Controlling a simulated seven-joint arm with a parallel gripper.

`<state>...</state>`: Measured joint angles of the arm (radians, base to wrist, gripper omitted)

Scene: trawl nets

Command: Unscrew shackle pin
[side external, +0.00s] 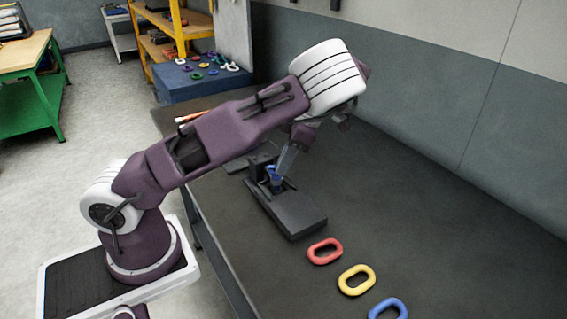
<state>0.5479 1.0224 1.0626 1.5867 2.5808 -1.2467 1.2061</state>
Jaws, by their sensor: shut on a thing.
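My gripper (280,172) reaches down over a dark fixture block (293,217) on the dark table. Its jaws are shut on a small blue part at the left end of the block, which seems to be the shackle pin (274,172). The blue part stands roughly upright. The fingertips and the part are small here, and the arm's wrist hides some of the area above them. I cannot make out the pin's thread or how deep it sits.
Red (325,251), yellow (356,280) and blue (388,309) oval links lie in a row on the dark table (430,230), in front of the block. The table's right side is clear. A blue box (196,88) with several coloured links on it stands behind. A grey wall (440,100) runs along the back.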

